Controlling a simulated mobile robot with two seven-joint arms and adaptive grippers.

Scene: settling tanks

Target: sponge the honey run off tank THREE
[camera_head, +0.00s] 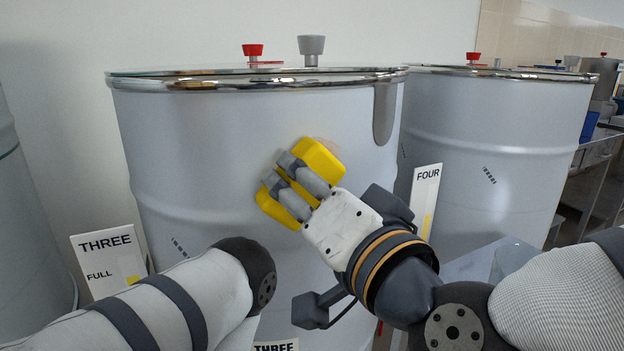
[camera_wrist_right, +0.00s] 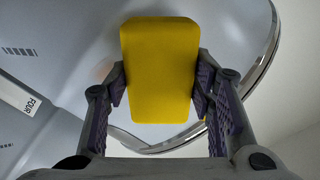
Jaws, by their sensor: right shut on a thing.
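Tank THREE (camera_head: 190,140) is the large pale grey drum in the middle of the head view. My right gripper (camera_head: 290,184) is shut on a yellow sponge (camera_head: 322,160), held in front of the tank's wall. I cannot tell whether the sponge presses on it. A faint tan smear, perhaps honey (camera_head: 331,147), shows at the sponge's upper right edge, and a faint orange patch shows beside the sponge (camera_wrist_right: 160,70) in the wrist view. The sponge may hide more. My left arm comes in at lower left; its gripper is out of view.
Tank FOUR (camera_head: 500,150) stands close on the right, with its label card (camera_head: 424,190). A card reading THREE, FULL (camera_head: 106,258) stands at the left. A dark grey rounded strip (camera_head: 384,112) runs down tank THREE below its rim. Red and grey knobs top the lid.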

